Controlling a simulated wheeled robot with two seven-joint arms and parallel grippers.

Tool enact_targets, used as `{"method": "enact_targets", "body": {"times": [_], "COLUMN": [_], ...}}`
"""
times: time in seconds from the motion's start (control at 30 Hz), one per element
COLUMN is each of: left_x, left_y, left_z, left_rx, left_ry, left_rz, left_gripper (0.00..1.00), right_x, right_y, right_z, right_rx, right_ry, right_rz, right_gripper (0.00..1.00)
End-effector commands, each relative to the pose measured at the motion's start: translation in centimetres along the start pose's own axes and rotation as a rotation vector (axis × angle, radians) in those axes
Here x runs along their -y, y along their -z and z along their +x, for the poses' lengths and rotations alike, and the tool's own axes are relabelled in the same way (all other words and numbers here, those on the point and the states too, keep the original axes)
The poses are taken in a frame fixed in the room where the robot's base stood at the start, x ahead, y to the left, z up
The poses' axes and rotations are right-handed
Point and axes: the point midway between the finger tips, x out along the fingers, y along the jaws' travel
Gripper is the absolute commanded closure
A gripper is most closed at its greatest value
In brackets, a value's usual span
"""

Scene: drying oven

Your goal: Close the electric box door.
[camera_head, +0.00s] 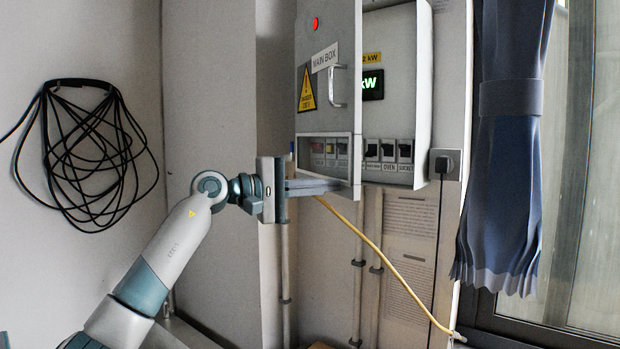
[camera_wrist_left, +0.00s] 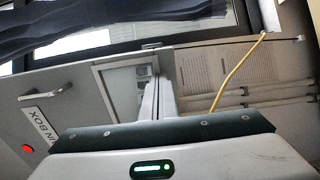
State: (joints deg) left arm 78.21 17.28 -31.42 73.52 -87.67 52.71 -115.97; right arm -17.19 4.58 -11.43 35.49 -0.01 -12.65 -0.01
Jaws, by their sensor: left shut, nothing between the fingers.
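The electric box (camera_head: 424,95) hangs on the wall at the upper middle of the head view. Its grey door (camera_head: 318,112) stands partly open on the left side, with a "MAIN BOX" label, a yellow warning triangle, a red light and a metal handle (camera_head: 337,86). In the left wrist view the door (camera_wrist_left: 90,95) lies sideways, with its handle at the left. My left gripper (camera_head: 338,184) is shut and empty at the door's lower edge; I cannot tell whether it touches. Its fingers show in the wrist view (camera_wrist_left: 160,95). My right gripper is not in view.
Breaker switches (camera_head: 388,150) and a lit green display (camera_head: 372,84) show inside the box. A yellow cable (camera_head: 385,262) runs below it. Black cable (camera_head: 85,155) hangs at left.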

Motion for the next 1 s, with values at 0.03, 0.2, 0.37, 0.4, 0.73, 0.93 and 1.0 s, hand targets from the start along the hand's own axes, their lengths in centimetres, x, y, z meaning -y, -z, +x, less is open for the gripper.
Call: {"method": "enact_targets", "body": {"times": [0.03, 0.2, 0.37, 0.4, 0.73, 0.93, 1.0], "left_x": [-0.1, 0.0, 0.1, 0.1, 0.1, 0.0, 0.0], "left_y": [0.0, 0.1, 0.0, 0.0, -0.2, -0.5, -0.6], "left_z": [0.3, 0.7, 0.7, 0.7, 1.7, 4.3, 5.5], "left_rx": [0.0, -0.001, -0.001, -0.001, 0.001, 0.002, 0.002], "left_ry": [0.0, 0.0, 0.0, 0.0, 0.0, 0.0, 0.001], "left_rz": [-0.001, -0.001, 0.0, 0.0, -0.001, 0.0, -0.001], "left_gripper": [1.0, 1.0, 1.0, 1.0, 1.0, 1.0, 1.0], "right_x": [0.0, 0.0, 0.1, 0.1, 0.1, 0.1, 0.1], "right_y": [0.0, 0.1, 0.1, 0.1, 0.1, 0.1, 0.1], "right_z": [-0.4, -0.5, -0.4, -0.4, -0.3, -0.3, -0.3], "right_rx": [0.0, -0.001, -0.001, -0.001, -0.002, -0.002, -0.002], "right_ry": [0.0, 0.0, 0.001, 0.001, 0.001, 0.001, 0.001], "right_rz": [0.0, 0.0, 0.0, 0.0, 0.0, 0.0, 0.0], "right_gripper": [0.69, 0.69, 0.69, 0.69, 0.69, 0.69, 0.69]}}
